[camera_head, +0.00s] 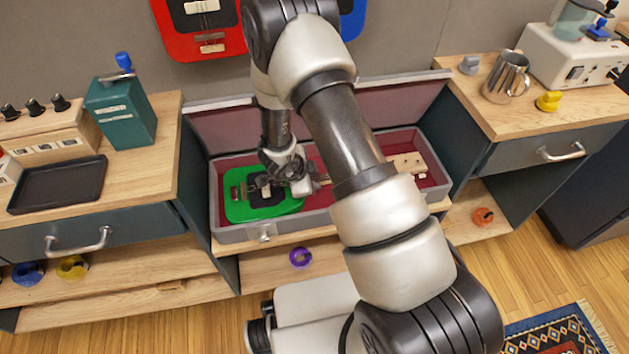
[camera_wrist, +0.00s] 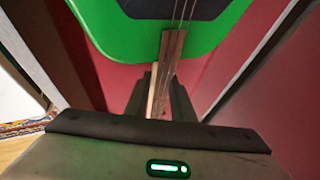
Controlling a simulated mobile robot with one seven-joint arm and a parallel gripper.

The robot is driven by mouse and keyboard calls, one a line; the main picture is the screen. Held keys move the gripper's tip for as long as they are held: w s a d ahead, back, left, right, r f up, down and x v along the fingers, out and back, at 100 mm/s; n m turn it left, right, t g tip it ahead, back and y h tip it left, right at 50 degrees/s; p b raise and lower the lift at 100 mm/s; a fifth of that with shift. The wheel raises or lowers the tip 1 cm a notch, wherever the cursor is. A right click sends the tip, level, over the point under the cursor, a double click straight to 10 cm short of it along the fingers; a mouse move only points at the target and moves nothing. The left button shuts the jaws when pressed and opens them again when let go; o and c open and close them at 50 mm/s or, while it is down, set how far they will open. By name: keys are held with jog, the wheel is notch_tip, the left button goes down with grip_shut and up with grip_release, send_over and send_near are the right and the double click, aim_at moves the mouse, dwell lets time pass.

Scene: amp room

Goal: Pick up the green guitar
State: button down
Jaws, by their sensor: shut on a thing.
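The green guitar (camera_head: 237,209) lies in the open grey case (camera_head: 232,236) with a red lining, its body at the left end and its pale headstock (camera_head: 408,163) towards the right. My gripper (camera_head: 308,184) is down in the case just right of the guitar's body, partly hidden by my own arm. In the wrist view the green guitar (camera_wrist: 215,45) fills the top, and its neck runs down between the fingers of my gripper (camera_wrist: 160,98), which are shut on it. My arm hides the middle of the neck in the head view.
The case stands between two wooden counters. The left one holds a teal grinder (camera_head: 121,112) and a black tray (camera_head: 58,185); the right one holds a metal jug (camera_head: 506,78). The case lid (camera_head: 225,125) stands open behind. A red guitar (camera_head: 190,40) hangs on the wall.

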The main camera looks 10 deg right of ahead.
jog(key=shift+r, duration=0.2)
jog(key=shift+s+r, duration=0.1)
jog(key=shift+r, duration=0.1)
notch_tip(320, 180, up, 11)
jog(key=p, duration=0.6)
jog(key=s+r+p, duration=0.1)
jog(key=s+p, duration=0.4)
jog(key=s, duration=1.4)
jog(key=shift+s+r, duration=0.25)
jog(key=shift+s, duration=0.1)
